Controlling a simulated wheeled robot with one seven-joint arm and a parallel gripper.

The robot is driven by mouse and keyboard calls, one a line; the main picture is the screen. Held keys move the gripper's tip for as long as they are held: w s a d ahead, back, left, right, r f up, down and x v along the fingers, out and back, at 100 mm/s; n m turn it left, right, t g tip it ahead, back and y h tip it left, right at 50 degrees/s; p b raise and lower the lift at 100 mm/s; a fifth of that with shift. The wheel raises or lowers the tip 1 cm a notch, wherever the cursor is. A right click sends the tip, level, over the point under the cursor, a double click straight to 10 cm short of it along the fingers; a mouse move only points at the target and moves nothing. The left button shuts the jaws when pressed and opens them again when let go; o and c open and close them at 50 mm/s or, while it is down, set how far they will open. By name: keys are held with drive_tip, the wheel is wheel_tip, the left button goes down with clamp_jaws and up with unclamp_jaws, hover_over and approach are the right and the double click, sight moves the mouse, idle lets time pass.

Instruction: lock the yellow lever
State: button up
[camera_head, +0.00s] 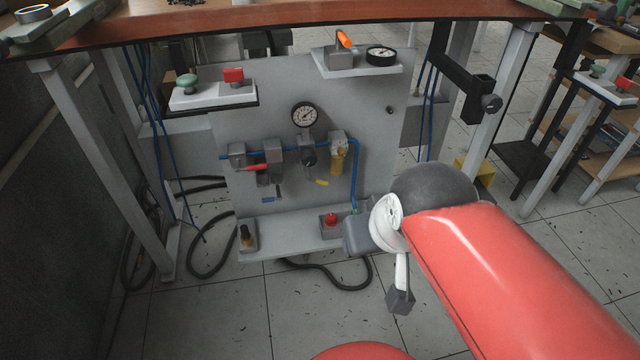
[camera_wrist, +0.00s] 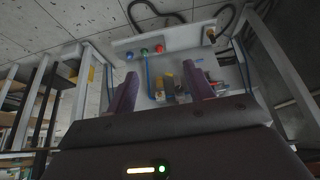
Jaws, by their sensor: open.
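The small yellow lever (camera_head: 321,182) sits on the blue air line of the grey panel, below the round gauge and left of the yellow-bowled filter (camera_head: 338,158). It tilts slightly down to the right. In the wrist view the panel appears upside down, and I cannot clearly tell the lever from the filter there. My gripper (camera_wrist: 160,70) is open and empty, its two purple fingers apart and pointing toward the panel. It is well short of the panel and touches nothing.
A red-handled valve (camera_head: 257,167) is on the line at left. The lower shelf (camera_head: 290,236) carries a red button (camera_head: 331,219). A wooden tabletop (camera_head: 200,20) overhangs; table legs flank the panel.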

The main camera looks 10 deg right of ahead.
drive_tip(key=shift+w, duration=0.25)
drive_tip(key=shift+c, duration=1.2)
drive_tip(key=w+m, duration=0.2)
drive_tip(key=w, duration=0.1)
drive_tip(key=w+f+m+y, duration=0.1)
drive_tip(key=w+m, duration=0.1)
drive_tip(key=w, duration=0.2)
drive_tip(key=w+m+y, duration=0.1)
drive_tip(key=w, duration=0.3)
drive_tip(key=shift+w+a+f+m+b, duration=0.1)
drive_tip(key=shift+a+f+m+b, duration=0.2)
drive_tip(key=shift+m, duration=0.1)
clamp_jaws()
drive_tip(key=w+d+f+m, duration=0.2)
drive_tip(key=w+f+m, duration=0.2)
drive_tip(key=w, duration=0.3)
drive_tip(key=w+d+f+m, duration=0.3)
drive_tip(key=w+m, duration=0.1)
drive_tip(key=w, duration=0.3)
drive_tip(key=shift+w+f+m+b, duration=0.25)
drive_tip(key=shift+f+m+b, duration=0.05)
drive_tip(key=shift+f, duration=0.1)
